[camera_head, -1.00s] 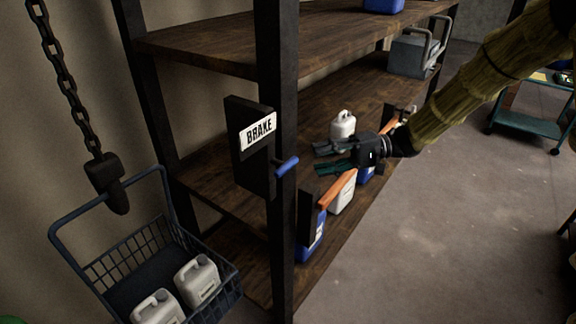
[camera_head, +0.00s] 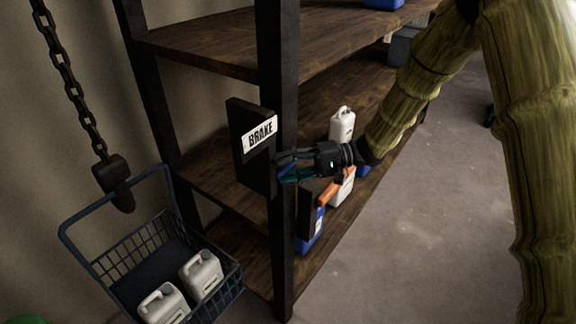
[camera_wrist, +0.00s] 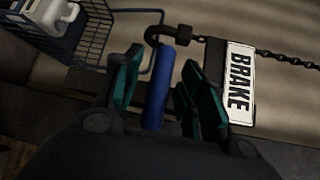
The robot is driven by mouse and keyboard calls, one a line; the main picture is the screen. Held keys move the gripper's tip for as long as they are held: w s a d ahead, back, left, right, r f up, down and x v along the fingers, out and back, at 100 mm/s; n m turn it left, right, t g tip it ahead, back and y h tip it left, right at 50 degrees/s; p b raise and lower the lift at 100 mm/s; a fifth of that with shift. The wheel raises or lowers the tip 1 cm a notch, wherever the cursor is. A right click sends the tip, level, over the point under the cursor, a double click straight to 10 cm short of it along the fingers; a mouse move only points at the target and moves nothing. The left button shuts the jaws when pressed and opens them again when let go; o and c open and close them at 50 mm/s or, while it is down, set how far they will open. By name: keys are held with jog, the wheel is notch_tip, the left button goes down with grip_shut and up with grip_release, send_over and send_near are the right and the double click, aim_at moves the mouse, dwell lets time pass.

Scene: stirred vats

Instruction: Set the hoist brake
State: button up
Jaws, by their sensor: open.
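The hoist brake is a dark box (camera_head: 246,138) with a white BRAKE label (camera_head: 260,134) on the black shelf post. The label also shows in the wrist view (camera_wrist: 240,83). Its blue lever handle (camera_wrist: 158,88) lies between my two open fingers in the wrist view. In the head view my gripper (camera_head: 284,167) covers the handle. My gripper (camera_wrist: 160,95) is open around the handle; I cannot tell whether either finger touches it.
A chain (camera_head: 72,80) with a hook block (camera_head: 112,178) hangs at left above a blue wire basket (camera_head: 125,246) holding white jugs (camera_head: 203,272). The wooden shelf (camera_head: 205,45) and its post (camera_head: 281,235) stand close by. An orange bar (camera_head: 334,190) and jugs are below my gripper.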

grip_shut()
